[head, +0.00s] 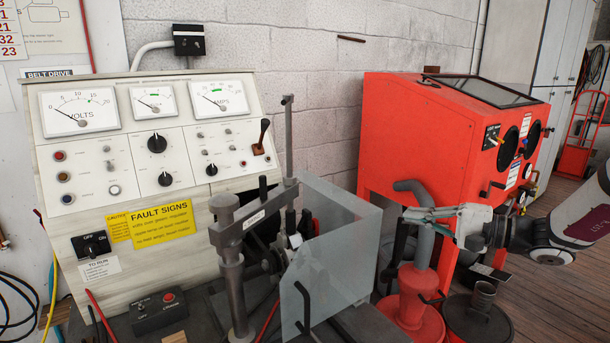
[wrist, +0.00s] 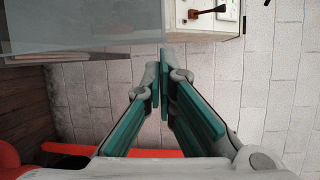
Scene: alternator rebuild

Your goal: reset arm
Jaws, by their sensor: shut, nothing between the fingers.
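My gripper (head: 408,215) shows at the right in the head view, at the end of my white and dark arm, pointing left. Its fingers with green pads are shut with nothing between them. In the wrist view the two fingers (wrist: 160,88) come together near the middle, and the gap at their tips looks closed. In the head view the gripper is in front of the red cabinet and to the right of the clear guard panel (head: 330,262). I cannot tell whether it is clear of the grey pipe behind it.
The test bench (head: 100,215) with meters and switches stands at the left. The red cabinet (head: 385,130) stands behind my gripper. A red canister (head: 410,318) with a grey curved pipe (head: 424,240) and a dark drum (head: 478,322) stand below. Open wooden floor (head: 560,290) lies at the right.

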